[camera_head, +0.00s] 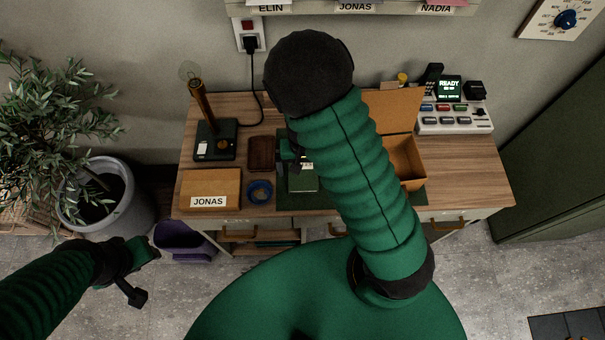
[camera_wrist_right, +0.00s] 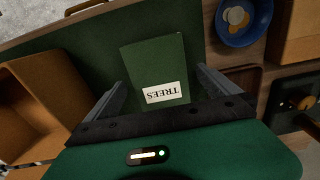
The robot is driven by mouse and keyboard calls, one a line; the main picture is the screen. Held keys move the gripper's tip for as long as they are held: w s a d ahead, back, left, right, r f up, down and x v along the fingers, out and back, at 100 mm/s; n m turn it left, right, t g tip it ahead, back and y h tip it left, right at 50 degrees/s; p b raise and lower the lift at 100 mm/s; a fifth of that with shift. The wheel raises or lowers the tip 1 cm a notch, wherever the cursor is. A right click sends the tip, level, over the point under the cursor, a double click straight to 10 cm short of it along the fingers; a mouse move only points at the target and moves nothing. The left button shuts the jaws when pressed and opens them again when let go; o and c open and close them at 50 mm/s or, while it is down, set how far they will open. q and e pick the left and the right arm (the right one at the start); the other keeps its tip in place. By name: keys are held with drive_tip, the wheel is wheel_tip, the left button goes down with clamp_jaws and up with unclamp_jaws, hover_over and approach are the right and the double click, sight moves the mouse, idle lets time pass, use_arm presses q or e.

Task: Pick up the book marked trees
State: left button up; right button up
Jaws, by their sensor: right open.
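The green book (camera_wrist_right: 152,58) with a white label reading TREES lies flat on a dark green mat (camera_wrist_right: 205,100) in the right wrist view. My right gripper (camera_wrist_right: 160,78) is open above it, with one finger on each side of the book's label end; whether they touch it I cannot tell. In the head view the book (camera_head: 303,182) is partly hidden by my right arm and gripper (camera_head: 292,155). My left gripper (camera_head: 146,272) is away from the desk, over the floor at lower left; its jaws are unclear.
On the desk stand a box labelled JONAS (camera_head: 210,182), a blue bowl (camera_head: 260,192) holding coins, a brown tray (camera_head: 261,153), a lamp (camera_head: 207,115) and an open cardboard box (camera_head: 408,158). A potted plant (camera_head: 120,205) stands left.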

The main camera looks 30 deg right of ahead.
drive_tip(key=shift+w+f, duration=0.3)
drive_tip(key=shift+f, duration=0.4)
drive_tip(key=shift+s+d+r, duration=0.1)
drive_tip(key=shift+s+d, duration=0.1)
drive_tip(key=c, duration=0.4)
drive_tip(key=shift+a, duration=0.15)
drive_tip(key=c, duration=1.1)
drive_tip(key=shift+r, duration=0.15)
